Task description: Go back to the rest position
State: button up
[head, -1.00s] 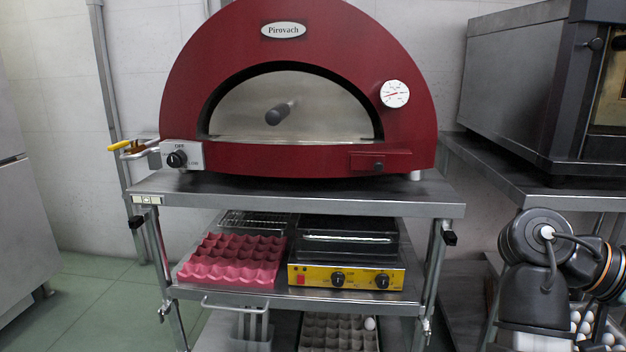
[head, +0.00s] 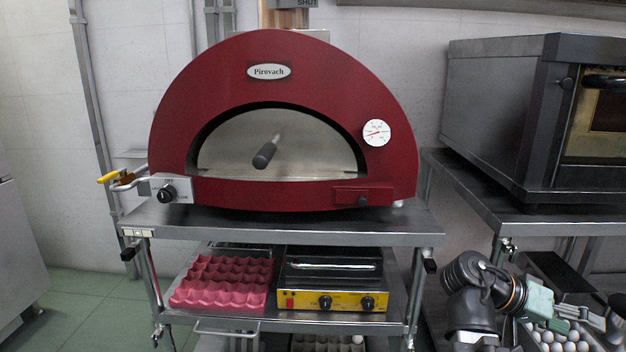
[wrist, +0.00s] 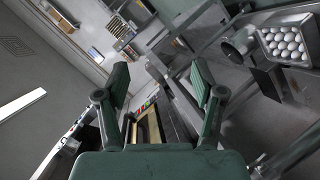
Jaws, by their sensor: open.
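My gripper shows in the wrist view (wrist: 160,90) with its two green-padded fingers spread apart and nothing between them. In the head view, my arm is at the lower right, in front of the right-hand stand and near the white eggs, with its end partly out of the frame. The red dome oven (head: 388,150) stands on a steel stand left of the arm, its grey door closed. The dark oven (head: 500,115) stands on the right-hand stand (head: 470,190), above and behind the arm.
A pink egg tray (head: 222,283) and a yellow-fronted appliance (head: 335,300) sit on the shelf below the red oven. White eggs (head: 560,342) lie at the lower right, close to my arm. Green floor (head: 85,312) is clear at the left.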

jog(key=w+a+f+n+t+y+p, duration=0.1)
jog(key=w+a+f+n+p, duration=0.1)
jog(key=w+f+n+p, duration=0.3)
jog(key=w+a+f+t+y+p, duration=0.1)
jog(key=w+a+f+p, duration=0.15)
jog(key=f, duration=0.35)
jog(key=a+f+n+y+p, duration=0.2)
jog(key=a+f+p, duration=0.15)
jog(key=f, duration=0.35)
jog(key=a+f+n+y+p, duration=0.2)
jog(key=a+f+p, duration=0.15)
jog(key=f, duration=0.35)
jog(key=s+a+f+g+y+p, duration=0.1)
jog(key=s+a+f+y+p, duration=0.1)
jog(key=s+a+f+p, duration=0.2)
jog(key=s+a+f+n+g+y+p, duration=0.1)
jog(key=s+a+f+g+y+p, duration=0.1)
jog(key=s+a+f+p, duration=0.3)
jog(key=s+a+f+g+y+p, duration=0.1)
jog(key=s+a+f+y+p, duration=0.2)
jog(key=s+a, duration=0.7)
jog(key=s+f+p, duration=0.1)
jog(key=s+p, duration=0.1)
jog(key=s, duration=0.4)
jog(key=shift+a+f+n, duration=0.2)
jog(key=shift+n, duration=0.2)
